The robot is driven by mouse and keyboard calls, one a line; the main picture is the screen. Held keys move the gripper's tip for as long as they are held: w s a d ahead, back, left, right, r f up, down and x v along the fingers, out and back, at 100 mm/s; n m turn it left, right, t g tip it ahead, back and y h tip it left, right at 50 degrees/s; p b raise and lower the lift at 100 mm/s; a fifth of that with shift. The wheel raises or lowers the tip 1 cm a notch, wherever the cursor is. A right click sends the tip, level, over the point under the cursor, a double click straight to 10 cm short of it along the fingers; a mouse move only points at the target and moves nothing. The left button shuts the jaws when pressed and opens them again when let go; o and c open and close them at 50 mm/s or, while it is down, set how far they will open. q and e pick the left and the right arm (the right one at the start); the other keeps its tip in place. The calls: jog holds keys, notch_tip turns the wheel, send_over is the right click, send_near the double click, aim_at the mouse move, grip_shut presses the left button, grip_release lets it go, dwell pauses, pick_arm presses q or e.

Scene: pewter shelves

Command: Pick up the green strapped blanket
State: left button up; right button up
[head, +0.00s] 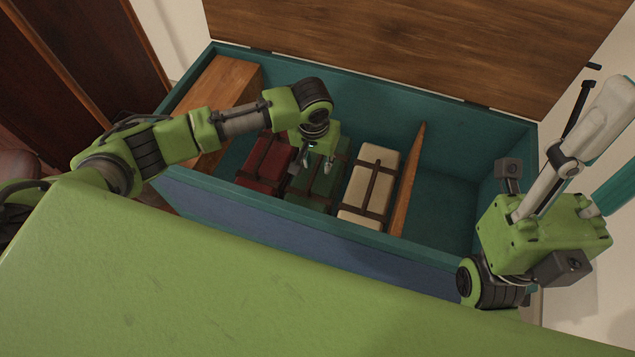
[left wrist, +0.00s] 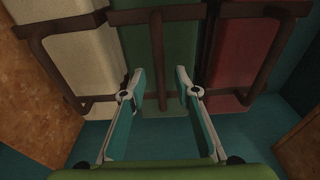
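The green strapped blanket (head: 325,187) lies in a teal chest between a red one and a cream one. Brown straps cross it. In the left wrist view, the green blanket (left wrist: 178,60) fills the top middle, with one strap running down its centre. My left gripper (head: 314,167) points down over it and hides part of it. Its two fingers (left wrist: 160,88) are apart on either side of the central strap, with nothing gripped; contact with the blanket cannot be told. My right gripper (head: 612,152) is raised at the right edge, its fingers spread and partly cut off.
The red blanket (head: 263,165) and cream blanket (head: 375,178) flank the green one. A wooden divider (head: 406,185) stands right of the cream one. The teal chest (head: 455,125) has an empty right compartment and an open wooden lid (head: 420,40). A wooden box part (head: 215,85) fills its left end.

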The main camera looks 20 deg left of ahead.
pick_arm(q)
jog(key=shift+w+f, duration=0.1)
jog(key=shift+f, duration=0.85)
jog(key=shift+c, duration=0.5)
grip_shut()
jog(key=shift+w+r, duration=0.1)
jog(key=shift+r, duration=0.05)
jog(key=shift+r, duration=0.1)
